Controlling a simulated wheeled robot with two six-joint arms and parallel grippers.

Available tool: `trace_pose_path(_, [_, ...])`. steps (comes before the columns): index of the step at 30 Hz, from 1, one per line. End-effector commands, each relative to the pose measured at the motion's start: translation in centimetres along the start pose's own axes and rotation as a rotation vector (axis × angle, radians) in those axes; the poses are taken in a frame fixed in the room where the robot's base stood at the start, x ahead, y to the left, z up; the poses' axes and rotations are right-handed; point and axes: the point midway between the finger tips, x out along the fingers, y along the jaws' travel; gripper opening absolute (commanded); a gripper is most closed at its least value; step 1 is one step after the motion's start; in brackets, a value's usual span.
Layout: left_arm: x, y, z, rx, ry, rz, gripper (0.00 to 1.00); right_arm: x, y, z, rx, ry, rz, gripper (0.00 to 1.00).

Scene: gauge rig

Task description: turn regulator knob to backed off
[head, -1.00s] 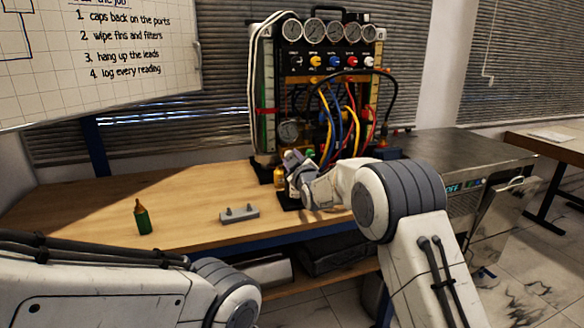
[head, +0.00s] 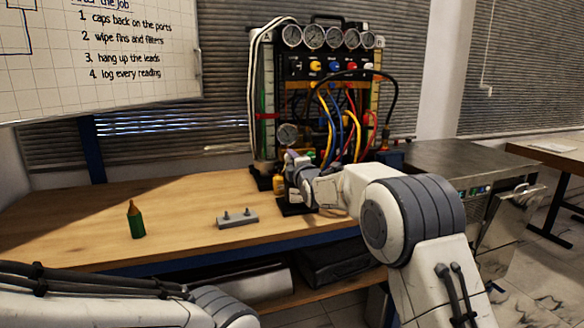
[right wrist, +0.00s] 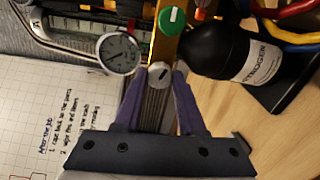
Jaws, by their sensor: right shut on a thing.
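A round silver-grey regulator knob (right wrist: 159,74) with a dark mark on its face sits between my right gripper's purple fingertips in the right wrist view. My right gripper (right wrist: 158,88) is shut on this knob. In the head view my right gripper (head: 292,163) is at the foot of the gauge rig (head: 330,75), where my own wrist hides the knob. A small white gauge (right wrist: 118,53) is left of the knob in the right wrist view, and a green knob (right wrist: 172,20) is above it. My left gripper is out of view; only its arm shows.
A black bottle (right wrist: 215,45) labelled nitrogen stands close to the right finger. Coloured hoses (head: 350,130) hang from the rig. A green bottle (head: 136,222) and a grey block with pegs (head: 237,218) stand on the wooden bench (head: 190,205). The bench's left part is mostly clear.

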Motion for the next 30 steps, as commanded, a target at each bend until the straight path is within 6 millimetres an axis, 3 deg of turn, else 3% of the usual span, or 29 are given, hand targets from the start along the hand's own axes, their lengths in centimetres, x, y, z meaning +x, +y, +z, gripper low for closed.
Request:
trace_pose_path(12, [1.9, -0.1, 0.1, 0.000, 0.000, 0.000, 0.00, 0.0, -0.2, -0.1, -0.284, 0.002, -0.002, 0.00])
trace_pose_path(30, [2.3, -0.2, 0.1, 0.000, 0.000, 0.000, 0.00, 0.0, -0.2, -0.1, -0.373, 0.003, -0.003, 0.00])
